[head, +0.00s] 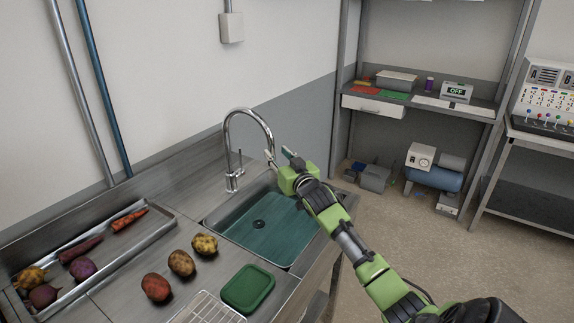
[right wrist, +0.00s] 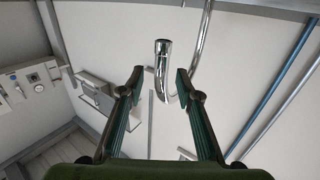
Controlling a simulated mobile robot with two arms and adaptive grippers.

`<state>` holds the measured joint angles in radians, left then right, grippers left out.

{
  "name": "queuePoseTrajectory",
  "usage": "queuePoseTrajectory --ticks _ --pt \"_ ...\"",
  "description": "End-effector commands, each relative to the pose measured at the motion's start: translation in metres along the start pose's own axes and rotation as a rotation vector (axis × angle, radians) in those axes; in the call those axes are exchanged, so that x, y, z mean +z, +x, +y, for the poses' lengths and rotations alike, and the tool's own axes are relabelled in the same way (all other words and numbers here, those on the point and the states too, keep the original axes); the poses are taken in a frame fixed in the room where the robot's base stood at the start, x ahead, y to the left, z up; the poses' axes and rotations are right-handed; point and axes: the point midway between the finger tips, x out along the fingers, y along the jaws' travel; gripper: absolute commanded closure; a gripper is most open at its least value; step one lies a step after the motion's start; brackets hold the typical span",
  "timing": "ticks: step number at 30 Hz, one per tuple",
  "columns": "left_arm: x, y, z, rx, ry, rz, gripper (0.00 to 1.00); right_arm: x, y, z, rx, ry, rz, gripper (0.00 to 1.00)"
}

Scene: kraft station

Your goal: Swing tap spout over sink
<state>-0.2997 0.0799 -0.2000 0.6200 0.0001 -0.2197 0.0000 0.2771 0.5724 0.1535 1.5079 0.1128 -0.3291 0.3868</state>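The chrome tap (head: 229,150) stands at the back left of the sink, and its curved spout arcs right and forward over the basin. The sink (head: 258,235) has a teal-looking basin with a dark drain. My right gripper (head: 277,155) is at the down-turned end of the spout, above the sink's back right part. In the right wrist view, its two fingers (right wrist: 160,75) are apart, with the spout end (right wrist: 162,58) showing in line with the gap between them. I cannot tell whether either finger touches it. My left gripper is not in view.
A green board or lid (head: 248,288), a wire rack (head: 207,308) and several potatoes (head: 181,263) lie on the steel counter left of and in front of the sink. A tray (head: 165,222) of vegetables is at the left. A wall stands behind the tap.

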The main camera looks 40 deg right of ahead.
Motion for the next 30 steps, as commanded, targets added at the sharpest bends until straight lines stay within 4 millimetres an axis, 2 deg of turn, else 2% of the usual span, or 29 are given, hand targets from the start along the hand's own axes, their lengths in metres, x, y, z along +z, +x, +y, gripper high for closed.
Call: queuePoseTrajectory --ticks 6,12,17,30 --pt "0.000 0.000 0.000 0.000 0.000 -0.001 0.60 0.001 -0.040 0.000 -0.001 0.000 0.000 0.68" --pt "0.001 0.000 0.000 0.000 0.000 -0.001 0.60 0.000 -0.063 0.001 0.001 0.000 0.000 0.68" --pt "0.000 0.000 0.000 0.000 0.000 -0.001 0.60 0.000 -0.070 0.001 0.001 0.000 0.000 0.68" --pt "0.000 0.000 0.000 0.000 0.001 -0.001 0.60 0.000 -0.071 0.001 0.001 0.001 0.001 0.68"
